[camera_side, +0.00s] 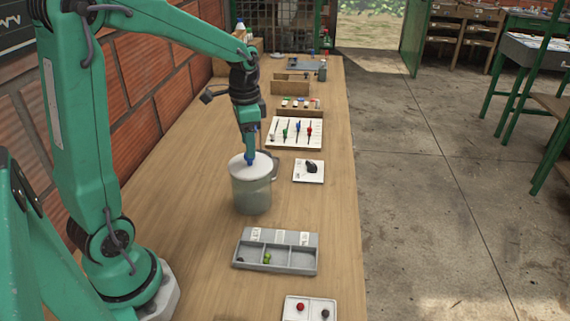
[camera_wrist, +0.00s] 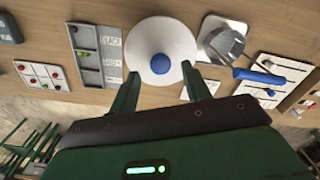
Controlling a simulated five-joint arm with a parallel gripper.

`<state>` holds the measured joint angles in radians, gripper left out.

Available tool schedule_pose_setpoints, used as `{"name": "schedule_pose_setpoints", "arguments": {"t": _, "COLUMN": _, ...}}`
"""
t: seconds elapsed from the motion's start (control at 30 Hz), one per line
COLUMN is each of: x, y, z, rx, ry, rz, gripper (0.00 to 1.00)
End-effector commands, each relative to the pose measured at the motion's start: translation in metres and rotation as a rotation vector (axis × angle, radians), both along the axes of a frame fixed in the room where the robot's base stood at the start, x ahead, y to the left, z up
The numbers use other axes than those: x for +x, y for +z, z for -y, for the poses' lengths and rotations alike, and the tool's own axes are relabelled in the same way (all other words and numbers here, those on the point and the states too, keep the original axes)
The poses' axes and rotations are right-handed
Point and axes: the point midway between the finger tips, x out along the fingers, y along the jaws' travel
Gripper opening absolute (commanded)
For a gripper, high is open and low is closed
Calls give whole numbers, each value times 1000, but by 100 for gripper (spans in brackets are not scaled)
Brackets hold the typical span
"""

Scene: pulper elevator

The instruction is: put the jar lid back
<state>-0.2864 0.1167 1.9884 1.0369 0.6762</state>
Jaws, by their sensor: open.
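The jar (camera_side: 251,194) is a cloudy, greenish translucent cylinder upright on the bench. The white round lid (camera_side: 237,163) lies over the jar's mouth and looks about level; I cannot tell whether it is fully seated. Its blue knob (camera_side: 249,160) is in the middle. My gripper (camera_side: 248,152) points down right above the knob. In the wrist view the lid (camera_wrist: 155,30) and knob (camera_wrist: 160,64) show between the fingers of my gripper (camera_wrist: 160,78). The fingers are spread apart with a gap to the knob on both sides. The jar body is hidden there under the lid.
A grey compartment tray (camera_side: 276,251) with small green and dark pieces stands in front of the jar. A white tile with a dark object (camera_side: 311,167) lies to the right. Behind are a white board with colored tools (camera_side: 294,134) and wooden racks. A brick wall borders the left.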

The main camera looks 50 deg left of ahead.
Motion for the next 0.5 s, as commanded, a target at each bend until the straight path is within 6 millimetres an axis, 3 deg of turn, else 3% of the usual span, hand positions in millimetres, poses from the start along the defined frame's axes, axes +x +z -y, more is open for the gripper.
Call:
{"name": "schedule_pose_setpoints", "arguments": {"t": 0.3, "x": 1, "y": 53, "z": 0, "rx": 1, "ry": 0, "rz": 4, "gripper": 48}}
{"name": "schedule_pose_setpoints", "arguments": {"t": 0.5, "x": 0, "y": 77, "z": 0, "rx": 1, "ry": 0, "rz": 3, "gripper": 48}}
